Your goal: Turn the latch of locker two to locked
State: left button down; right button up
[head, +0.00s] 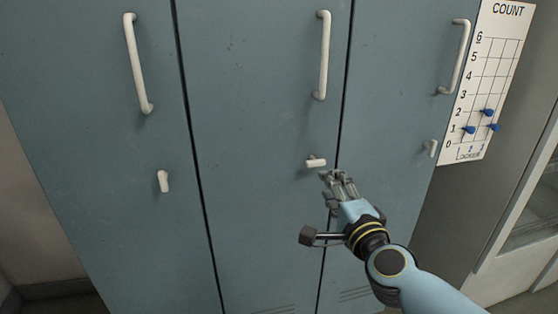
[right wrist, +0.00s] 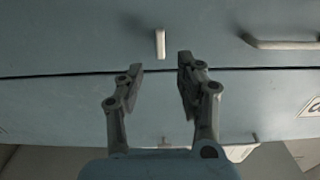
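Three blue locker doors stand side by side in the head view; no door numbers are readable there. The middle door (head: 262,80) has a small white latch (head: 315,162) lying horizontal; it also shows in the right wrist view (right wrist: 160,43). The left door's latch (head: 163,181) and the right door's latch (head: 431,148) point roughly downward. My right gripper (head: 335,178) is just right of and below the middle latch, near the door seam. In the right wrist view its fingers (right wrist: 161,72) are apart and empty, with the latch beyond the gap. My left gripper is not in view.
Long white handles (head: 323,55) stick out above the latches. A white count chart (head: 487,75) with blue pegs hangs right of the lockers. A grey cabinet with a glass pane (head: 532,210) stands at the far right. The door faces left of my gripper are clear.

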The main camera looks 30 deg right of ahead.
aim_at(317, 165)
jog(key=x, duration=0.7)
jog(key=b+x, duration=0.1)
jog(key=x, duration=0.2)
jog(key=shift+w+d, duration=0.25)
jog(key=shift+d, duration=0.15)
grip_shut()
